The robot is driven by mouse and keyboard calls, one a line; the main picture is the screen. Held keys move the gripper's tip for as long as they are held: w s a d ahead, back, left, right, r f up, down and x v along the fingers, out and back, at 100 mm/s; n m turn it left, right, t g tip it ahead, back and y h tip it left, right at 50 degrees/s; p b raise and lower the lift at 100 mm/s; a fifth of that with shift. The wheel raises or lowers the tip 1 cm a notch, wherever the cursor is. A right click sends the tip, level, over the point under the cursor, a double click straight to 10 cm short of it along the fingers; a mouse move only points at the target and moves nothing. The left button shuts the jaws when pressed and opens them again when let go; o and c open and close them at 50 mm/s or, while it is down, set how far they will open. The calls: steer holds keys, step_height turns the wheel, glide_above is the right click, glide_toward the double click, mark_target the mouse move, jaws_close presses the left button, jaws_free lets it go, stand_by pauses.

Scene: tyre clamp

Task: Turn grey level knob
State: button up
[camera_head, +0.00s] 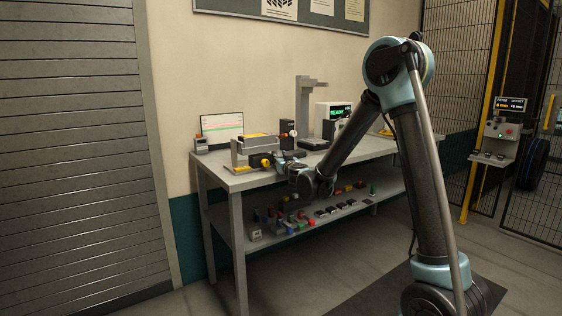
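My arm reaches from the right over the front of the workbench (350,152), and its wrist hangs at the bench's front edge. My gripper (277,162) is small and dark there, beside a grey fixture (240,152) with yellow parts on the bench top. Its fingers are too small to tell open from shut. A yellow piece (266,162) shows right by the gripper; I cannot tell whether they touch. I cannot pick out a grey level knob for certain; it may be hidden by the gripper or too small to see.
A screen (222,127) stands at the back left of the bench. A grey stand (304,105) and a box reading READY (333,112) are behind my forearm. The lower shelf (265,246) holds several small coloured parts. A mesh fence (463,60) is at right.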

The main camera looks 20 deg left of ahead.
jaws_close()
steer(key=shift+w+d+n+g+y, duration=0.1)
steer(key=shift+d+n+g+y, duration=0.05)
steer(key=shift+n+g+y, duration=0.55)
steer(key=shift+w+d+n+g+y, duration=0.1)
steer(key=shift+n+g+y, duration=0.35)
steer(key=shift+y, duration=0.35)
steer(key=shift+w+d+n+g+y, duration=0.15)
steer(key=shift+n+g+y, duration=0.9)
steer(key=shift+g, duration=0.1)
steer(key=shift+w+n+g+y, duration=0.1)
steer(key=shift+n+g+y, duration=0.95)
steer(key=shift+n+g, duration=0.75)
steer(key=shift+g, duration=0.6)
jaws_free()
